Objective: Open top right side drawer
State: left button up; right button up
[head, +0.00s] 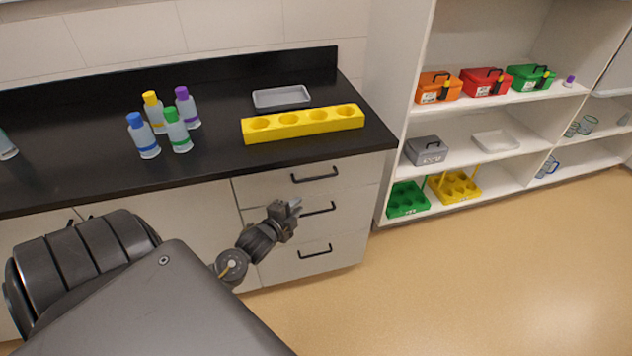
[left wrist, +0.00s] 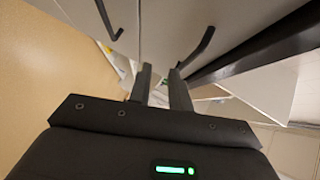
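The top right drawer (head: 270,187) sits under the dark counter and looks shut, with a black bar handle (head: 315,175). My left gripper (head: 292,208) is in front of the drawer stack, lower than the top handle and just left of the middle handle (head: 320,210). In the left wrist view, its two fingers (left wrist: 159,72) stand apart with nothing between them. The top handle (left wrist: 200,48) shows there just beyond the right-hand finger; I cannot tell whether they touch. My right gripper is in neither view.
A bottom drawer (head: 315,252) is below. On the counter (head: 215,165) stand several capped bottles (head: 177,135), a yellow rack (head: 303,124) and a grey tray (head: 281,97). White shelves (head: 405,110) with boxes stand to the right. The floor (head: 450,290) in front is clear.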

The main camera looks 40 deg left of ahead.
pick_arm(q)
jog(key=m+t, duration=0.1)
send_near(314, 179)
jog(key=x, duration=1)
jog(key=shift+w+f+p, duration=0.15)
jog(key=shift+w+p, duration=0.25)
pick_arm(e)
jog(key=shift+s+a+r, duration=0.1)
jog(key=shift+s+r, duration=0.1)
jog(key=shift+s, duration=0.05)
pick_arm(q)
jog(key=shift+c, duration=0.2)
